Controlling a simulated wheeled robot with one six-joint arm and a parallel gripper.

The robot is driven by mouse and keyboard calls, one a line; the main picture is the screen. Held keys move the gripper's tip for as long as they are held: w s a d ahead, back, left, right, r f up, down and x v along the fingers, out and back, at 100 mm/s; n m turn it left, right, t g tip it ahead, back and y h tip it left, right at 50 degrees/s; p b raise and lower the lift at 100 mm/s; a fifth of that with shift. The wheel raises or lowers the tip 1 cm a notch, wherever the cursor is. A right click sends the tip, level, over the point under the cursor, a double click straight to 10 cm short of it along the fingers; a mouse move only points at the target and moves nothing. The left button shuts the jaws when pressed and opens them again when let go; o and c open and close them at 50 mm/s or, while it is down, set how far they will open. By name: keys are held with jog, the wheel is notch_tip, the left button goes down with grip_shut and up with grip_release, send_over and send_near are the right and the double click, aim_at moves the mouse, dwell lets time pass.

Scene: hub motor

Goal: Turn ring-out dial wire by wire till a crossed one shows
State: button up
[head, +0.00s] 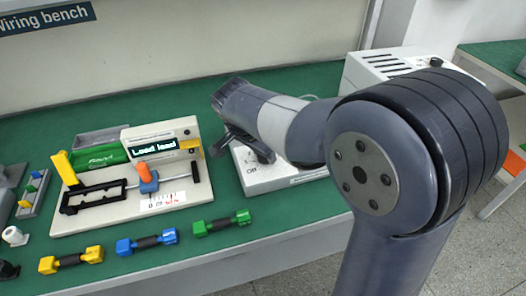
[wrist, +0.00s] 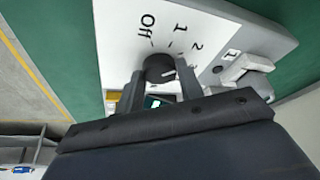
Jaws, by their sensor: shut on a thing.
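The ring-out box (head: 252,182) is a white unit on the green bench, partly hidden by my arm in the head view. In the wrist view its white panel (wrist: 119,42) carries a dark round dial (wrist: 156,66) with printed marks "Off", "1" and "2" around it. More of the scale is hidden. My gripper (wrist: 160,72) has a finger on each side of the dial and is shut on it. A small pale mark shows on the dial, but I cannot tell which position it points to. In the head view my gripper (head: 258,152) is over this box.
A bench fixture (head: 97,214) left of the box has a display (head: 154,150) reading "Load lead". Yellow (head: 70,261), blue (head: 146,242) and green (head: 221,224) leads lie along the front. A vented white unit (head: 392,66) stands behind my arm.

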dwell(0.3)
jog(key=o, duration=1)
jog(key=p+v, duration=0.1)
jog(key=v, duration=0.9)
jog(key=shift+s+a+r, duration=0.1)
jog(key=shift+a+r, duration=0.1)
jog(key=shift+r, duration=0.15)
dwell(0.9)
